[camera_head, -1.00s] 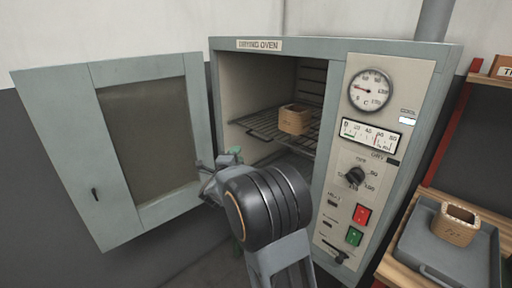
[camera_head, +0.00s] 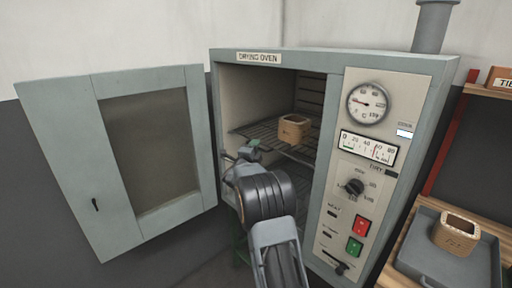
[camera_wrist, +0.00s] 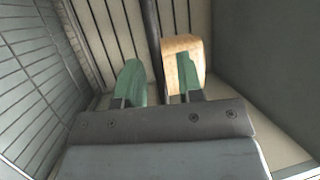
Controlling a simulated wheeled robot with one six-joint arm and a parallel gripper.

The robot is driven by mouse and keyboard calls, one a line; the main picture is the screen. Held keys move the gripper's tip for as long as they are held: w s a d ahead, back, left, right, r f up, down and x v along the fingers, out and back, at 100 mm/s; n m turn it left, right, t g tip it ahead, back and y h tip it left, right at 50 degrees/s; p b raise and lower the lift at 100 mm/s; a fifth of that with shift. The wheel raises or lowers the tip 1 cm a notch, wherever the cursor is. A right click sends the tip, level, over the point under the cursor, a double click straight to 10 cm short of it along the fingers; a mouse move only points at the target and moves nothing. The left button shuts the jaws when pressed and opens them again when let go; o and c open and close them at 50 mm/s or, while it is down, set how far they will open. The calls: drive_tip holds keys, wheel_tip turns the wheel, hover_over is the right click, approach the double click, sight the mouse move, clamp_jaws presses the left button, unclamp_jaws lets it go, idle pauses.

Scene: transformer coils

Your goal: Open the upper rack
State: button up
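The drying oven (camera_head: 278,68) stands with its door (camera_head: 60,150) swung open to the left. Inside, the upper rack (camera_head: 262,130) is a dark wire shelf. A tan, box-shaped coil (camera_head: 294,128) sits on it, toward the right. My gripper (camera_head: 248,148) is at the front left of the oven opening, close to the rack's front edge. In the wrist view its two green fingers (camera_wrist: 160,82) are apart, with a dark bar of the rack (camera_wrist: 152,40) visible beyond the gap. The coil (camera_wrist: 182,48) shows behind the right finger. I cannot tell whether the fingers touch the rack.
A lower rack (camera_head: 300,153) shows below the upper one. The control panel (camera_head: 350,180) with gauge, knob and buttons is right of the opening. At the right, a grey tray (camera_head: 425,255) on a wooden shelf holds another coil (camera_head: 456,232).

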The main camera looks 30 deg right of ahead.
drive_tip(key=shift+w+d, duration=0.25)
drive_tip(key=shift+d, duration=0.15)
drive_tip(key=shift+c, duration=0.4)
clamp_jaws()
